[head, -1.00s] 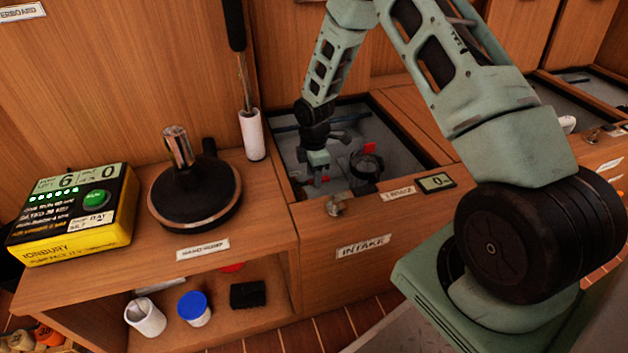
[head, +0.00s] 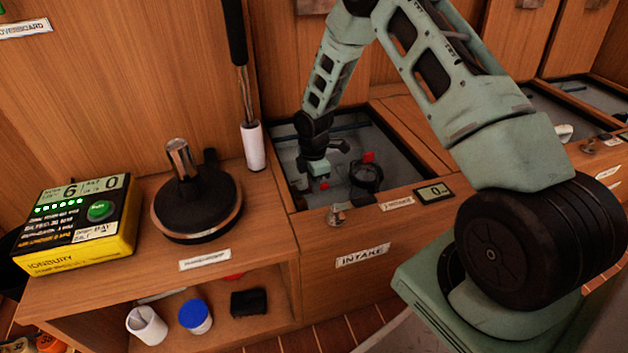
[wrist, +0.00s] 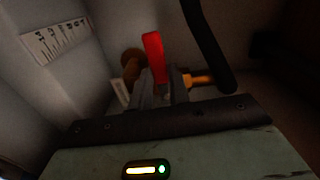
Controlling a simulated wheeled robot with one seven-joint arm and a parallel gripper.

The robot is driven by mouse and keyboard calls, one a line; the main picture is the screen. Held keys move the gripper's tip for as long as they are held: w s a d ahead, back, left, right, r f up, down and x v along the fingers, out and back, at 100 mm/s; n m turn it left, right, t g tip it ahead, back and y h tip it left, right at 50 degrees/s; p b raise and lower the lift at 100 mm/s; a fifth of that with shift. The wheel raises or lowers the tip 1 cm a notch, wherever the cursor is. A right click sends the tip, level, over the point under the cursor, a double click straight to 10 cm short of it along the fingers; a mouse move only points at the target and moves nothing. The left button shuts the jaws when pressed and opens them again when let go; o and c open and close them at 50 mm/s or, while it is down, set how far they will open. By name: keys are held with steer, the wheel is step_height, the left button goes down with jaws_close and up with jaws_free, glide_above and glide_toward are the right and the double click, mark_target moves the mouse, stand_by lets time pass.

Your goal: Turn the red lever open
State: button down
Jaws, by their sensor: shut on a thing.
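The red lever (wrist: 154,56) stands upright, slightly tilted, in the middle of the wrist view. It rises between the fingers of my gripper (wrist: 164,92), which are closed on it. Brass-coloured fittings show on both sides, one at the left (wrist: 131,64) and one at the right (wrist: 199,80). In the head view my gripper (head: 322,185) is down inside the open intake compartment (head: 392,188). Its fingertips are small and dark there, and its grip cannot be made out from that side. A small red piece (head: 368,157) shows to its right; I cannot tell whether it is the lever.
A dark round fitting (head: 367,177) stands in the compartment right of my gripper. A black hose (wrist: 207,45) hangs close at the right. A white label (wrist: 55,40) is on the left wall. A hand pump (head: 196,205) and yellow box (head: 78,222) stand on the left counter.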

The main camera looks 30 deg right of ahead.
steer(key=shift+w+a+n+p, duration=0.4)
steer(key=shift+w+n+p, duration=0.45)
steer(key=shift+n+p, duration=1.25)
steer(key=shift+w+a+n+p, duration=0.35)
steer(key=shift+w+n+p, duration=0.45)
steer(key=shift+n+p, duration=1.3)
steer(key=shift+w+a+n+p, duration=0.4)
steer(key=shift+w+n+p, duration=0.7)
steer(key=shift+n, duration=1.7)
steer(key=shift+s, duration=0.25)
steer(key=c, duration=1.3)
jaws_free()
